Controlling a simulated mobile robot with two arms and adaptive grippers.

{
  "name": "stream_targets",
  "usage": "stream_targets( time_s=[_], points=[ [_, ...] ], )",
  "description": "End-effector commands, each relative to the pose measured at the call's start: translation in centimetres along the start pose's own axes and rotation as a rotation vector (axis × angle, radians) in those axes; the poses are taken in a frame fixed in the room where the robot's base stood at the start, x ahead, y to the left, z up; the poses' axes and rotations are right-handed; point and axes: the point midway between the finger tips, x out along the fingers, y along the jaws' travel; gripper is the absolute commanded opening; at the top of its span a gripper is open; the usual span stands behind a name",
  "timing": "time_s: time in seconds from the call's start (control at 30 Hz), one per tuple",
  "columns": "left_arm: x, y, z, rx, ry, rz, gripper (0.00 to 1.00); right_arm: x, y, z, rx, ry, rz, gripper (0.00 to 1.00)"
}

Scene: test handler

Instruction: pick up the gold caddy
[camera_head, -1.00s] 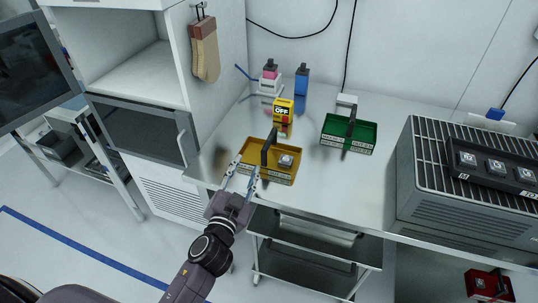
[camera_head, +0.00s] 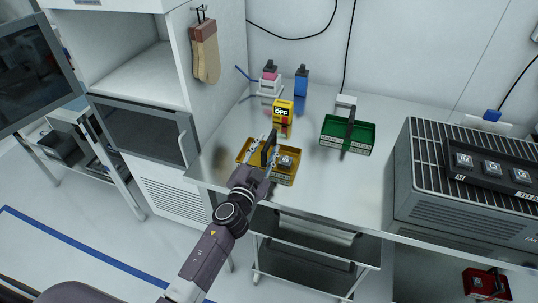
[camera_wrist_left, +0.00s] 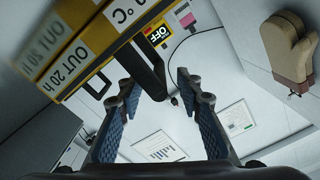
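The gold caddy (camera_head: 284,180) sits on the steel bench near its front left edge. It has an upright black handle, and a small chip-like block lies in its right part. My left gripper (camera_head: 262,146) is over the caddy and open, with its fingers partly hiding the tray. In the left wrist view, the caddy's labelled wall (camera_wrist_left: 85,40) fills the upper left. The black handle (camera_wrist_left: 150,68) shows between the two open blue-padded fingers (camera_wrist_left: 158,82), with gaps beside it. My right gripper is not in view.
A yellow and black OFF unit (camera_head: 282,117) stands just behind the caddy. A green caddy (camera_head: 362,150) is to the right, and a large grey machine (camera_head: 450,205) stands farther right. A cabinet with a hanging mitt (camera_head: 205,52) is at the left. Bare bench lies between the caddies.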

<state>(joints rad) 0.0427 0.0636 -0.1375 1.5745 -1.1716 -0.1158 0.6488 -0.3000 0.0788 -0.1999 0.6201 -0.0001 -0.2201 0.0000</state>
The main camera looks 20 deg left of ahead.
Motion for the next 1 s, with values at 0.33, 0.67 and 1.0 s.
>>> stream_targets(
  time_s=[0.33, 0.67, 1.0],
  points=[
    [3.4, 0.1, 0.1, -0.001, 0.000, 0.000, 0.33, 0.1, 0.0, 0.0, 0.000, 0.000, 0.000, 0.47],
    [3.4, 0.1, 0.1, -0.001, 0.000, -0.001, 0.19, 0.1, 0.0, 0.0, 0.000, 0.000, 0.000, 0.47],
    [3.4, 0.1, 0.1, -0.001, 0.000, 0.000, 0.00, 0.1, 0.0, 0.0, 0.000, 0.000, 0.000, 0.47]
  ],
)
